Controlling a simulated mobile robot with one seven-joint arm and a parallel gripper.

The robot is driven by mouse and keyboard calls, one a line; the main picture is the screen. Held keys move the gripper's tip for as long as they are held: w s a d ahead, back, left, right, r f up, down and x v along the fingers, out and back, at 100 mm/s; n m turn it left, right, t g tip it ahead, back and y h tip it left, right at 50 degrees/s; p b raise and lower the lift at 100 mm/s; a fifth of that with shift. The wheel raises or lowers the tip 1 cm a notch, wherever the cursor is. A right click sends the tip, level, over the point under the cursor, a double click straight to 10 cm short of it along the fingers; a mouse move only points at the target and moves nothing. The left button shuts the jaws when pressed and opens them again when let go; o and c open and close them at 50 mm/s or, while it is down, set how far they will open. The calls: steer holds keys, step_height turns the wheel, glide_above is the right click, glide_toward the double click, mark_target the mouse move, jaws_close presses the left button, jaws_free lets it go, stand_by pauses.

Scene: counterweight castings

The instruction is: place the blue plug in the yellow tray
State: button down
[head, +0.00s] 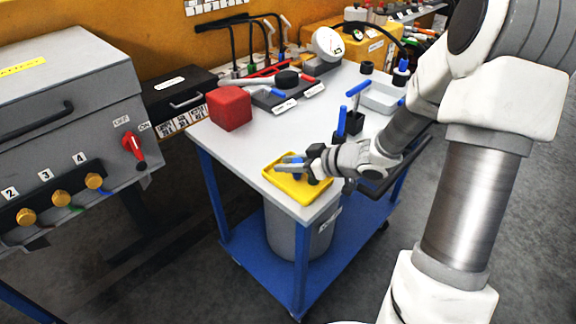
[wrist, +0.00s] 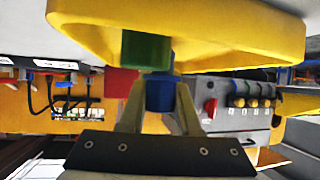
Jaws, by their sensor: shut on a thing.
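The yellow tray (head: 276,177) lies at the near corner of the white tabletop. It also fills the top of the wrist view (wrist: 230,35), which looks upside down. My gripper (head: 293,167) is over the tray, shut on the blue plug (head: 298,173). In the wrist view the plug (wrist: 160,93) sits between the two fingers. In the head view the fingers partly hide it, and I cannot tell whether it touches the tray floor. A green block (wrist: 146,50) shows against the tray in the wrist view.
A red cube (head: 229,107) stands on the table behind the tray. Dark holders with blue pieces (head: 341,122) stand close to my wrist, and a grey tray (head: 382,97) lies farther back. A grey cabinet with knobs (head: 60,110) is at left. The table's middle is clear.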

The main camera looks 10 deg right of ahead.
steer(key=shift+f, duration=0.2)
steer(key=c, duration=0.6)
jaws_free()
steer(key=shift+r, duration=0.15)
steer(key=shift+s+d+r, duration=0.1)
steer(key=shift+r, duration=0.15)
steer(key=p+v, duration=0.3)
steer(key=v, duration=0.8)
steer(key=shift+s+d+p, duration=0.2)
steer(key=shift+s+p, duration=0.05)
steer(key=shift+p, duration=0.1)
